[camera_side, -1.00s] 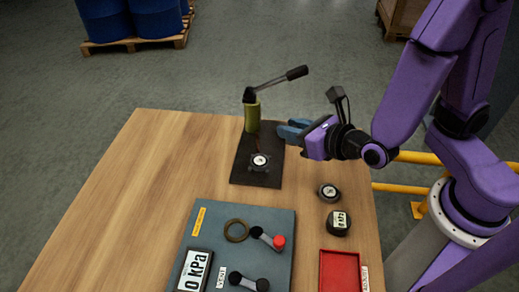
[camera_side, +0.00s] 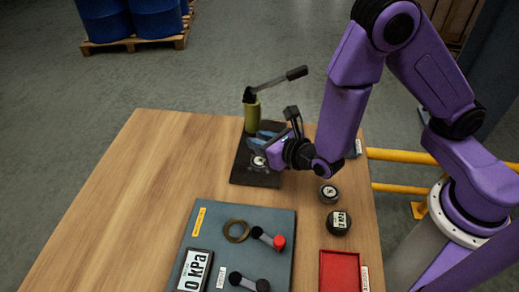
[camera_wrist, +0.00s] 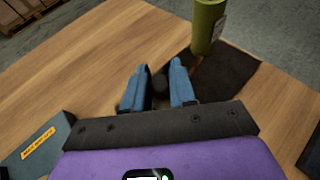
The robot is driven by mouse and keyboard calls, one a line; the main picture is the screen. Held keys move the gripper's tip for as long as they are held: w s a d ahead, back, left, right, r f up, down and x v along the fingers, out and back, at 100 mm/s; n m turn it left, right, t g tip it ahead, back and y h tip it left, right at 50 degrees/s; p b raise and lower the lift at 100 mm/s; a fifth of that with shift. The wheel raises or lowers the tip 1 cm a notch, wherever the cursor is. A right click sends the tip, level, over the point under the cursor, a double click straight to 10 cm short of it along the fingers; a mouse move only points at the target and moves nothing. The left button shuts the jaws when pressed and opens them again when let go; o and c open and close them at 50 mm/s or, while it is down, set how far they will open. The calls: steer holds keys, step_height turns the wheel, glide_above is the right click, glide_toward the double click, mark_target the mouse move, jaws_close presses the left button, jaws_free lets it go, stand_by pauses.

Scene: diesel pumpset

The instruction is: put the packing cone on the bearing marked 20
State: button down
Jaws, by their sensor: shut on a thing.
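My gripper (camera_side: 262,138) is low over the black plate (camera_side: 240,172), its blue fingers shut on a small dark thing (camera_wrist: 158,82). In the wrist view that thing lies between the fingertips (camera_wrist: 161,70); its shape is mostly hidden, so I cannot tell if it is the packing cone. A round bearing-like part (camera_side: 257,163) with a pale centre is on the plate, partly covered by my gripper. A similar round part (camera_side: 329,193) and a dark labelled cylinder (camera_side: 339,223) stand to the right. Their marks are too small to read.
An olive hand pump (camera_side: 251,116) with a long lever stands at the plate's back edge, close to my gripper. A grey panel (camera_side: 220,225) with levers and a brass ring is in front, beside a red tray (camera_side: 340,270). The table's left side is clear.

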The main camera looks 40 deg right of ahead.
steer(key=shift+w+a+f, duration=0.1)
steer(key=shift+w+f, duration=0.1)
steer(key=shift+f, duration=1.6)
steer(key=c, duration=0.9)
jaws_free()
steer(key=shift+f, duration=0.15)
steer(key=shift+s+r, duration=0.15)
steer(key=shift+r, duration=0.1)
steer(key=v, duration=1.1)
steer(key=shift+s+r, duration=0.2)
steer(key=shift+s, duration=0.1)
